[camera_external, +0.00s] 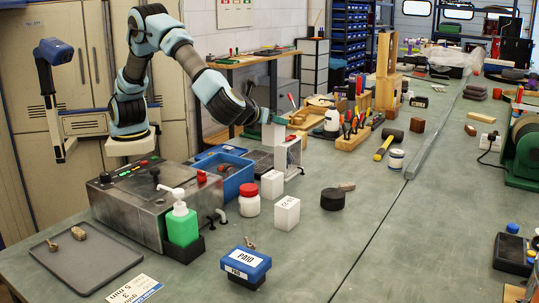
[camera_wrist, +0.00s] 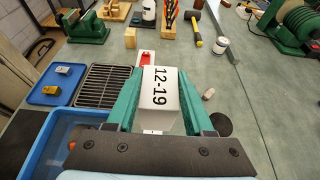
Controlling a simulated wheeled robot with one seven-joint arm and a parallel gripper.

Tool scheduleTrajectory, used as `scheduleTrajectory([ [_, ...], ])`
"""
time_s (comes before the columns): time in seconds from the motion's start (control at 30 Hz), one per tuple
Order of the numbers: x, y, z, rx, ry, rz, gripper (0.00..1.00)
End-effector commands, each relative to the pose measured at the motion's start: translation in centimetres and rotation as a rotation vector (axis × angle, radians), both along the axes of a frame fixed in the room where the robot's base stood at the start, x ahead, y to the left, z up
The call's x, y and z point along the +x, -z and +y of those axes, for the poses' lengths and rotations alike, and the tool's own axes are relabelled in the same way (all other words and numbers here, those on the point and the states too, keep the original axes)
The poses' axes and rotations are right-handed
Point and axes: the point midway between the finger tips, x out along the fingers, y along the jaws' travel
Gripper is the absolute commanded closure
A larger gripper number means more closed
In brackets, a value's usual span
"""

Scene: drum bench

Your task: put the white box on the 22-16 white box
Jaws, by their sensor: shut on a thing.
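My gripper (camera_wrist: 160,92) is shut on a white box (camera_wrist: 163,88) marked 12-19, which sits between the green jaws in the wrist view. In the external view my gripper (camera_external: 277,130) is above the bench, behind the boxes; the held box is hard to make out there. A white box (camera_external: 287,214) with a small dark mark on its side stands upright on the bench, in front of my gripper. The mark looks like 22-16 but is too small to read surely. Another plain white box (camera_external: 272,184) stands behind it. Neither standing box can be told in the wrist view.
A red-lidded white jar (camera_external: 249,204) and a black disc (camera_external: 333,199) flank the standing boxes. A blue tray (camera_external: 236,180), a green pump bottle (camera_external: 182,226) and a blue PAID stamp (camera_external: 246,263) are nearby.

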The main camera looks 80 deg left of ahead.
Motion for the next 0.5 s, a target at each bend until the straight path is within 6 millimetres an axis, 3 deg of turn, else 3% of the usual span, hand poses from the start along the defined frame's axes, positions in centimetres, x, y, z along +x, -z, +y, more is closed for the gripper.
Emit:
scheduleTrajectory([
  [0.3,-0.4,4.7,-0.1,0.004,0.004,0.003,1.0],
  [0.5,-0.3,6.3,-0.1,0.002,0.004,0.002,1.0],
])
